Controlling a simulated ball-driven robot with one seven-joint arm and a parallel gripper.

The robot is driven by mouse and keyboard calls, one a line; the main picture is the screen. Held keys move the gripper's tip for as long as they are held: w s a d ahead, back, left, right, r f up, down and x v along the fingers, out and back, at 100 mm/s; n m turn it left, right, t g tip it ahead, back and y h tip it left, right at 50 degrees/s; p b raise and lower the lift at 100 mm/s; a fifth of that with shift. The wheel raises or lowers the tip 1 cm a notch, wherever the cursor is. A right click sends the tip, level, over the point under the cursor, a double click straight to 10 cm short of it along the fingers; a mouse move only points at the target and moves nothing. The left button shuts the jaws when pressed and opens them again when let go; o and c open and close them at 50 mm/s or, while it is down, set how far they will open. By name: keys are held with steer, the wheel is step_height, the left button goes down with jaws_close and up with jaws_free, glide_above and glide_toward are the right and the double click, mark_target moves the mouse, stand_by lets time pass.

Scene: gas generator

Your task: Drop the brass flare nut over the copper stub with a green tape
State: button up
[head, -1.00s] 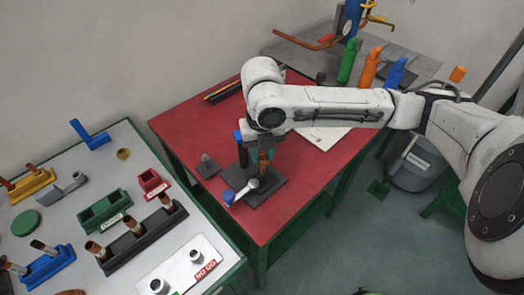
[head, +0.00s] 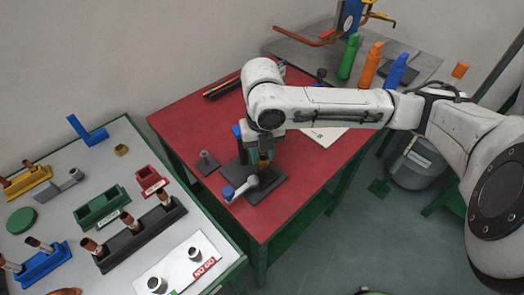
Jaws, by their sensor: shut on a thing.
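My gripper (head: 264,157) points down over a dark grey fixture (head: 270,188) on the red table. It is shut on a small brown-orange piece (head: 264,156), mostly hidden by the fingers. I cannot tell whether this piece is the flare nut. A small brass-coloured piece (head: 121,150) lies on the grey table at left. Copper stubs (head: 128,220) stand in a black holder (head: 142,238) there. More stubs stand in a blue holder (head: 44,264) and a yellow holder (head: 30,186). I cannot make out green tape on any stub.
The fixture has a grey lever with a blue knob (head: 228,192). A small grey post on a plate (head: 206,162) stands to its left. Coloured bottles (head: 371,62) stand behind my arm.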

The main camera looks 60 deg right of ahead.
mark_target(262, 159)
steer(key=shift+f, duration=0.3)
steer(key=o, duration=0.8)
step_height(262, 159, up, 11)
steer(key=shift+f, duration=0.1)
stand_by(0.6)
